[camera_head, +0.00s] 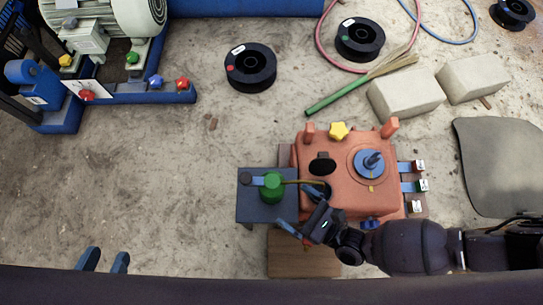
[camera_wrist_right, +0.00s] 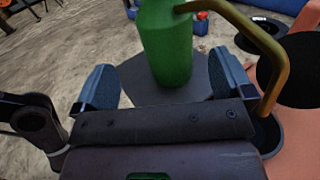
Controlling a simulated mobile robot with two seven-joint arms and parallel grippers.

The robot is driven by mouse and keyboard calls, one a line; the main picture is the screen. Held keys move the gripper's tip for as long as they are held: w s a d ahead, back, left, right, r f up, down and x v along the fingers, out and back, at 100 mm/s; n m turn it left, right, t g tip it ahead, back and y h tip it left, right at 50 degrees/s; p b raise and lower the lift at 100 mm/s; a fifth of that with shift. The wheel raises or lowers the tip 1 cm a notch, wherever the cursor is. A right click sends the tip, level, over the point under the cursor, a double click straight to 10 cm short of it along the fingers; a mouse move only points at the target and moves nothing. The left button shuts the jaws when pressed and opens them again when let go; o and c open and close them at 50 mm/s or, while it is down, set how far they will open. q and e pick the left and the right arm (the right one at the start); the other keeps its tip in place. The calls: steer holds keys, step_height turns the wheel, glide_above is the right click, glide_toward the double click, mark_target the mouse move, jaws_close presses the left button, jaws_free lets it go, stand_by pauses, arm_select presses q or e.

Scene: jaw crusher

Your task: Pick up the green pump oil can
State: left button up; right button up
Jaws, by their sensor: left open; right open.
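The green pump oil can (camera_head: 272,187) stands upright on a dark grey plate (camera_head: 250,208) at the left side of the orange housing. Its thin brass spout points right, over the housing. My right gripper (camera_head: 301,214) is open, below and to the right of the can. In the right wrist view the can (camera_wrist_right: 166,45) shows just beyond and between the two blue fingers (camera_wrist_right: 163,85), with the curved spout passing to the right. The fingers do not appear to touch it. My left gripper (camera_head: 103,261) is open and empty at the lower left, far from the can.
A green-handled brush (camera_head: 337,99) and pale blocks (camera_head: 405,94) lie behind. Black spools (camera_head: 250,68) lie farther back.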

mark_target(274, 187)
steer(key=shift+x, duration=1.1)
steer(key=shift+w+d+x, duration=0.15)
steer(key=shift+x, duration=1.2)
steer(key=shift+w+d+x, duration=0.1)
steer(key=shift+w+x, duration=0.1)
steer(key=shift+x, duration=1.2)
steer(key=shift+f, duration=0.15)
